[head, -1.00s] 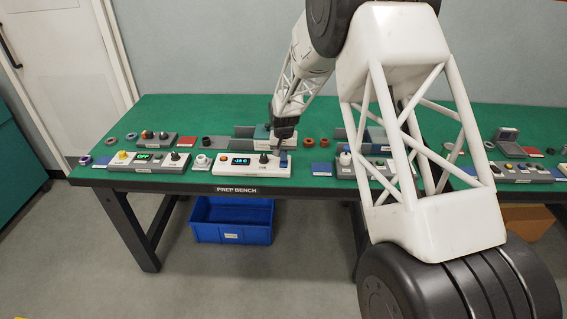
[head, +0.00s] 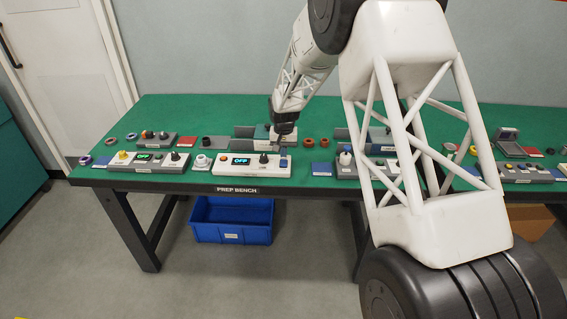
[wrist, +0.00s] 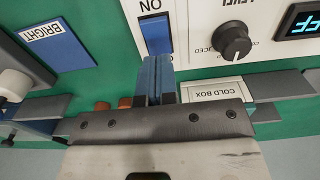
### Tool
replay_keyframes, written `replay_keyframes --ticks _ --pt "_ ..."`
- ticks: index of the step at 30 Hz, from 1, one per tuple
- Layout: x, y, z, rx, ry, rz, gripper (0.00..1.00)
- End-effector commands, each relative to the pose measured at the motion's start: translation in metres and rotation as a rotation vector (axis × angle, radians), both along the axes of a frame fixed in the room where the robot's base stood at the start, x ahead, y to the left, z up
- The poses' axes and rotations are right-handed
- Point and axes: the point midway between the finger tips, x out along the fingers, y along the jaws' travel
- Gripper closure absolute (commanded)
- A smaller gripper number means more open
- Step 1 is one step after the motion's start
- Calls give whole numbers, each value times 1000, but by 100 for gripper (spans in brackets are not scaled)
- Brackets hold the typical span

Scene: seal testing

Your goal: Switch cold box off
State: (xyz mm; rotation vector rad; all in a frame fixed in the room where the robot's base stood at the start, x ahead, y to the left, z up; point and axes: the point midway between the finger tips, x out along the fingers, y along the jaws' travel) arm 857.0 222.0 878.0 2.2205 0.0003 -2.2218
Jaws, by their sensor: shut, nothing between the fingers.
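The cold box control panel (head: 215,169) is a white box at the front of the bench. Its display (head: 241,161) reads OFF; part of the display (wrist: 302,24) shows upside down in the wrist view. A blue rocker switch (head: 284,161) sits at the panel's right end; in the wrist view the switch (wrist: 156,35) is beside an ON mark. A black knob (wrist: 232,42) is next to it. My gripper (head: 275,143) is shut and empty, just behind and above the switch. Its fingers (wrist: 154,78) look apart from the switch. A COLD BOX label (wrist: 212,92) is nearby.
Another panel (head: 148,159) with a yellow button stands to the left. A grey panel (head: 347,170) is to the right, past a blue plate (head: 320,169). Rings and small trays lie behind. A blue bin (head: 232,220) is below the bench.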

Motion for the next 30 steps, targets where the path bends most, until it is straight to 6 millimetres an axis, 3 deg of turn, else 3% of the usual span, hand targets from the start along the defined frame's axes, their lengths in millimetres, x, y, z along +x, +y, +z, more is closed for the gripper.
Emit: replay_keyframes --ticks 21,30 --pt "0 0 41 0 -1 0 100" --pt "0 0 49 0 0 0 100"
